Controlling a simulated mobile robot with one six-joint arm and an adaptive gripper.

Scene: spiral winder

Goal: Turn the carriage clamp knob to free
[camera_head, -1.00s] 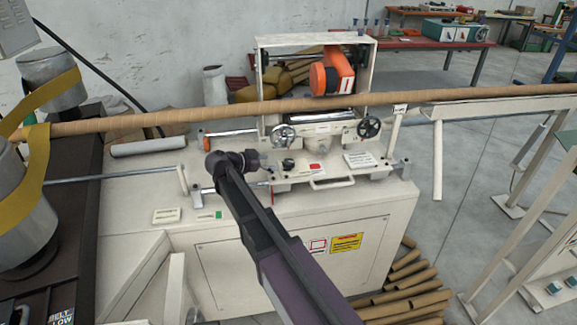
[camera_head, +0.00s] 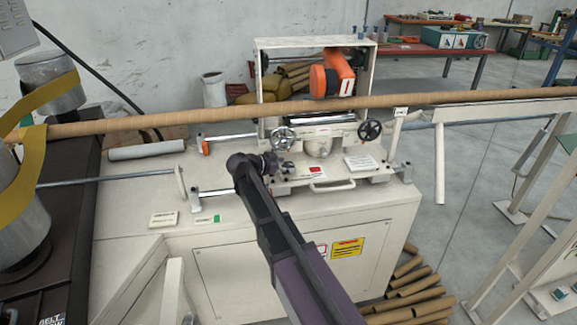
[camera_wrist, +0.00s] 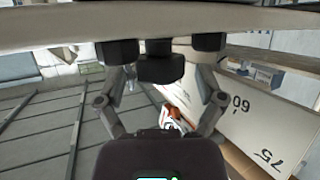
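In the wrist view a dark knob-like part (camera_wrist: 160,66), which looks like the clamp knob, sits between the two fingertips of my gripper (camera_wrist: 163,50). The fingers stand apart, with a gap showing on the right; whether the left pad touches it is unclear. In the head view my wrist hides the fingers. The carriage (camera_head: 318,186) is the cream unit with two handwheels on the winder's table. A small black knob (camera_head: 288,167) shows just right of my wrist; I cannot tell if it is the same one. Its turn position is unreadable.
A long brown tube (camera_head: 220,117) runs across above the carriage, behind my wrist. The handwheels (camera_head: 370,130) and a front handle (camera_head: 332,186) stand close by. A guide rod (camera_head: 105,178) lies to the left. The cream table top (camera_head: 130,205) is mostly clear at left.

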